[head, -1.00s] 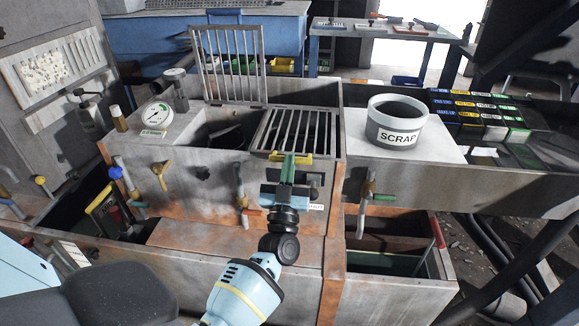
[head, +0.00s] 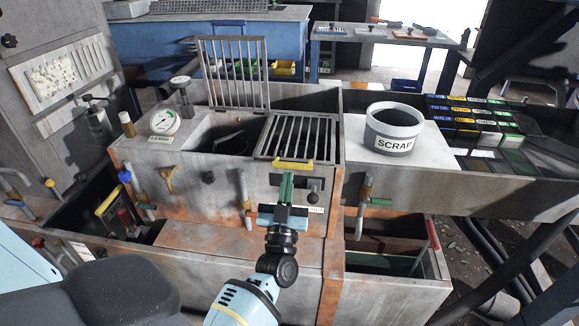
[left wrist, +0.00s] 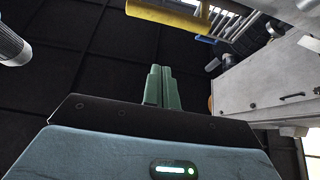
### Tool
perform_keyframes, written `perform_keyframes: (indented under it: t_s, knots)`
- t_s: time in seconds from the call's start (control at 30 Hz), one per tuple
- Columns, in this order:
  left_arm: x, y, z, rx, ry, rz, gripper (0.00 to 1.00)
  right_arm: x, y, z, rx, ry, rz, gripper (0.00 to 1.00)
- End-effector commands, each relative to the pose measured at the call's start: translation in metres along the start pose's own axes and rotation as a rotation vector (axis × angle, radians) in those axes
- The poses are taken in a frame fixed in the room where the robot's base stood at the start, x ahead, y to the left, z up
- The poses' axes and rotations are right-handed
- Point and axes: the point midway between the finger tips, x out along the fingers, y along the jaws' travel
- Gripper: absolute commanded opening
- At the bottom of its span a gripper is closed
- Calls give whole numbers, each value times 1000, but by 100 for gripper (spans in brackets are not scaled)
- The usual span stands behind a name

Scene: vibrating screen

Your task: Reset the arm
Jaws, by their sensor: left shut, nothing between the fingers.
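My left gripper (head: 286,186) is in the head view, in front of the grey screen box, with its green fingers pointing up and shut together. Nothing shows between them. The fingers also show shut in the left wrist view (left wrist: 161,88). In the head view the fingertips appear just below the yellow handle (head: 292,164) of the right barred grate (head: 298,136); this handle also seems to show above the fingers in the left wrist view (left wrist: 168,15), apart from them. My right gripper is not in view.
The left barred grate (head: 233,73) stands upright over an open dark bay. A SCRAP bin (head: 394,128) stands on the right ledge beside several coloured boxes (head: 466,128). Valve handles line the front panel.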

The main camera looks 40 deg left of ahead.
Motion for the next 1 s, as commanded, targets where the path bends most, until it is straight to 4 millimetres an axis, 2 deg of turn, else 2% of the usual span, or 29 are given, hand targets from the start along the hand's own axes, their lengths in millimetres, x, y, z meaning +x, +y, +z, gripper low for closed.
perform_keyframes:
  t_s: [0.1,0.3,0.83,0.93,1.0]
  knots:
    - [-22,0,0,0,-2,0,0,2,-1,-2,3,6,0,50]
    - [-40,0,-2,0,1,1,0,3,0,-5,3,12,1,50]
    - [-46,0,-1,0,-5,10,0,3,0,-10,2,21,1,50]
    - [-62,2,7,3,-48,65,0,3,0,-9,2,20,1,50]
    - [-85,4,16,3,-107,135,0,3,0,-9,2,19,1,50]
